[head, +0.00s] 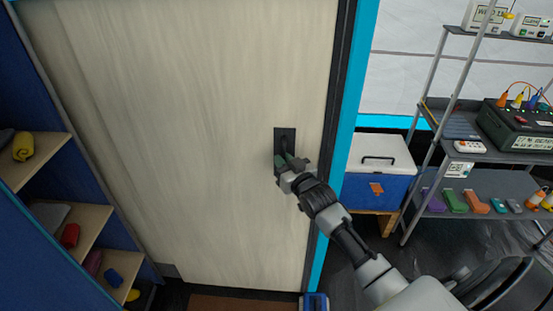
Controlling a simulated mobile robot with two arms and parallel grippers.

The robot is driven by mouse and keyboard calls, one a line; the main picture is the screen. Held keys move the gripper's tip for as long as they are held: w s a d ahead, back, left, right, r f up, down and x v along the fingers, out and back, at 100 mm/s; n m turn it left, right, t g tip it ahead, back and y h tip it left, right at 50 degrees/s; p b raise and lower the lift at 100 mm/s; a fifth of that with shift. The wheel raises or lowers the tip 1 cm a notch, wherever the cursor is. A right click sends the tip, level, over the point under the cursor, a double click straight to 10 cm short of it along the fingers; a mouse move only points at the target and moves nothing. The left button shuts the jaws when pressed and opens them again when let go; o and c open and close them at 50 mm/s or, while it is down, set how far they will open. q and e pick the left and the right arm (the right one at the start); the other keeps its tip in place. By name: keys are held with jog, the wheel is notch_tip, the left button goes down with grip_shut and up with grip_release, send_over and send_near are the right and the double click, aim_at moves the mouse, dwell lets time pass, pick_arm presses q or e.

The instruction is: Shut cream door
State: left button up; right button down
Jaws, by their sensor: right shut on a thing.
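The cream door (190,120) fills the middle of the head view, a pale wood-grain panel. A black handle plate (285,136) is mounted near its right edge. A dark frame edge and a bright blue post run along that side. My right gripper (289,164) is at the lower part of the plate, shut on the door handle. The gripper hides most of the handle. Whether the door is fully against its frame, I cannot tell. My left gripper is not in view.
Shelves with small coloured items (70,235) stand at the left. A blue cooler with a white lid (382,160) and a metal rack (455,100) stand right of the post. A brown mat (243,303) lies at the door's foot.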

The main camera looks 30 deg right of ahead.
jog(key=shift+d+f, duration=0.1)
jog(key=shift+f, duration=0.05)
jog(key=c, duration=1.6)
grip_release()
jog(key=shift+o, duration=0.7)
jog(key=shift+s+d, duration=0.15)
jog(key=shift+s, duration=0.05)
jog(key=s+b, duration=0.1)
jog(key=s, duration=0.9)
jog(key=shift+s, duration=0.4)
